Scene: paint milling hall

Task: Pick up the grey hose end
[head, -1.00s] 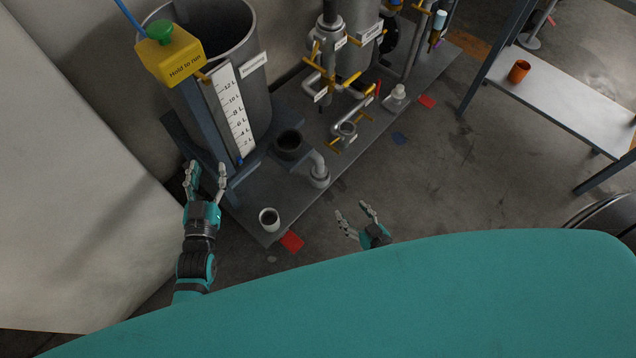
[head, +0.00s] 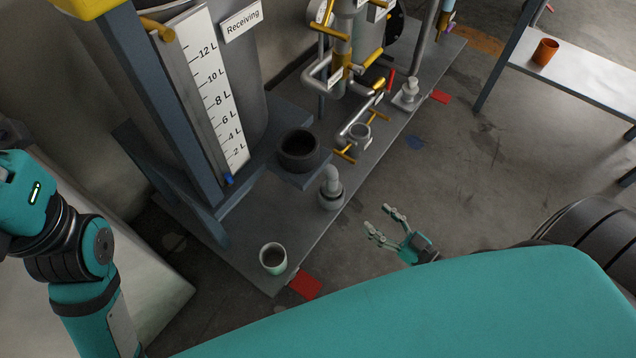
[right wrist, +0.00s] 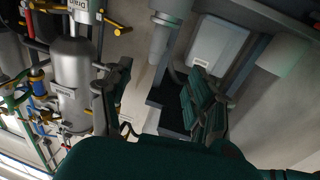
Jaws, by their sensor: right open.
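A light grey elbow-shaped piece with a thick collar (head: 331,190) stands upright on the front of the dark skid plate, right of a black cup-like socket (head: 299,150). It looks like the grey hose end, but a similar grey fitting (head: 409,94) stands farther back. My right gripper (head: 378,222) is open and empty, to the right of the nearer elbow and apart from it. In the right wrist view its two dark fingers (right wrist: 160,70) are spread, with a pale grey cylinder (right wrist: 162,38) beyond them. My left arm shows at the left edge; its gripper is out of view.
A white cup (head: 273,258) stands at the skid plate's front corner, near a red floor patch (head: 305,284). The receiving tank with its litre scale (head: 212,90) rises behind. Yellow-handled valves (head: 362,120) crowd the back. A table with an orange cup (head: 545,51) stands right.

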